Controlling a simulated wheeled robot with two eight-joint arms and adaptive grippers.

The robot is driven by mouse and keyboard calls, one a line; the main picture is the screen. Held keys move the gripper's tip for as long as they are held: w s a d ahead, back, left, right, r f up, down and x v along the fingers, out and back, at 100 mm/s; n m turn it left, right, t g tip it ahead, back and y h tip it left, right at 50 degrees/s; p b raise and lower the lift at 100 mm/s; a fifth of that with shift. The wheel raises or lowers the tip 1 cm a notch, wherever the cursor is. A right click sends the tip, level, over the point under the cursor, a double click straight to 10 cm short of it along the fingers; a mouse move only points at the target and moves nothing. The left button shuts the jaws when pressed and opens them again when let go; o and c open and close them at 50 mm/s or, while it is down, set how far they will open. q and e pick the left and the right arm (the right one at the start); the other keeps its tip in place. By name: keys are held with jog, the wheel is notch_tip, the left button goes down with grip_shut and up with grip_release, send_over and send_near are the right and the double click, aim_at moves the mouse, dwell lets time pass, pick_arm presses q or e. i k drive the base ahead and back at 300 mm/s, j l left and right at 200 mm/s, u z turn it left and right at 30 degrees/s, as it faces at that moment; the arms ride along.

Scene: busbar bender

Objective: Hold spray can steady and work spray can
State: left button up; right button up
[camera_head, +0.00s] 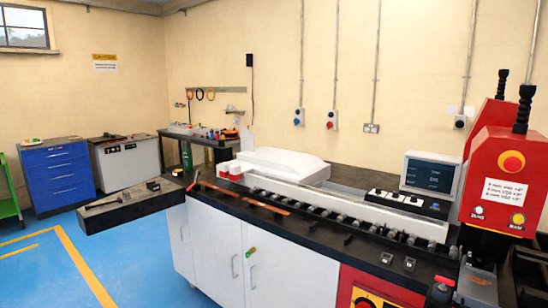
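I cannot pick out a spray can for certain. A green bottle-like object (187,156) stands by the dark back bench, too small to tell whether it is a spray can. Small items, some of them orange or red (229,134), sit on that bench and are too small to name. Neither my left nor my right gripper shows in this view.
A black-topped white cabinet bench (295,268) with a row of rollers (345,219) fills the front. A monitor (430,175) and red machine (508,170) stand at right. A blue drawer cabinet (57,172) stands at left. Blue floor (135,250) is open at front left.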

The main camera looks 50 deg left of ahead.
aim_at(187, 153)
jog(key=u, duration=2.35)
